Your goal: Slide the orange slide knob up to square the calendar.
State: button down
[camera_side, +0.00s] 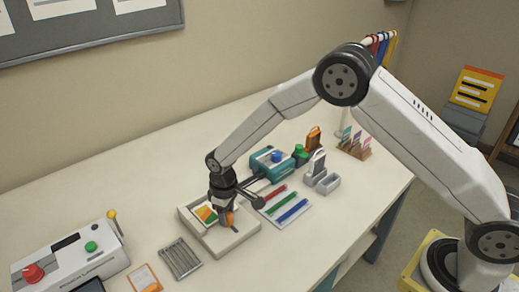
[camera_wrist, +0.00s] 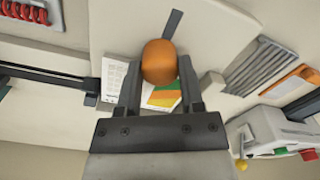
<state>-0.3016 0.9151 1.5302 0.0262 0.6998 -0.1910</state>
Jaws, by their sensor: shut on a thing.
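The orange slide knob (camera_wrist: 159,62) sits between the two fingers of my gripper (camera_wrist: 160,88) in the wrist view, and the gripper is shut on it. In the side view the knob (camera_side: 229,218) shows just below my gripper (camera_side: 226,210). The knob stands over a beige tray-like fixture (camera_side: 227,243) with a dark slot (camera_wrist: 173,23) running away from the knob. The calendar (camera_side: 204,214), with orange, yellow and green print, lies in the fixture. In the wrist view the calendar (camera_wrist: 164,97) is partly hidden behind the knob and fingers.
A laminator (camera_side: 70,262) with red and green buttons stands at the left. A grey ribbed tray (camera_side: 180,258) lies between it and the fixture. Red, green and blue rods (camera_side: 281,204) lie on the right, with a teal device (camera_side: 270,165) behind. The table's left back is clear.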

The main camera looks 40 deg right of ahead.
jog(key=shift+w, duration=0.3)
jog(key=shift+c, duration=1.1)
grip_release()
jog(key=shift+r, duration=0.15)
jog(key=shift+r, duration=3.75)
jog(key=shift+d, duration=0.1)
jog(key=shift+s+d+r, duration=0.25)
jog(key=shift+d, duration=0.15)
jog(key=s+d+r+m+t, duration=0.1)
jog(key=s+d+r+m, duration=0.1)
jog(key=s+d, duration=0.5)
jog(key=s+d+r+m+t, duration=0.1)
jog(key=s+d+r+m, duration=0.1)
jog(key=s+d, duration=0.5)
jog(key=s+m, duration=0.1)
jog(key=s, duration=0.5)
jog(key=shift+s+d+t, duration=0.2)
jog(key=shift+s+t, duration=0.1)
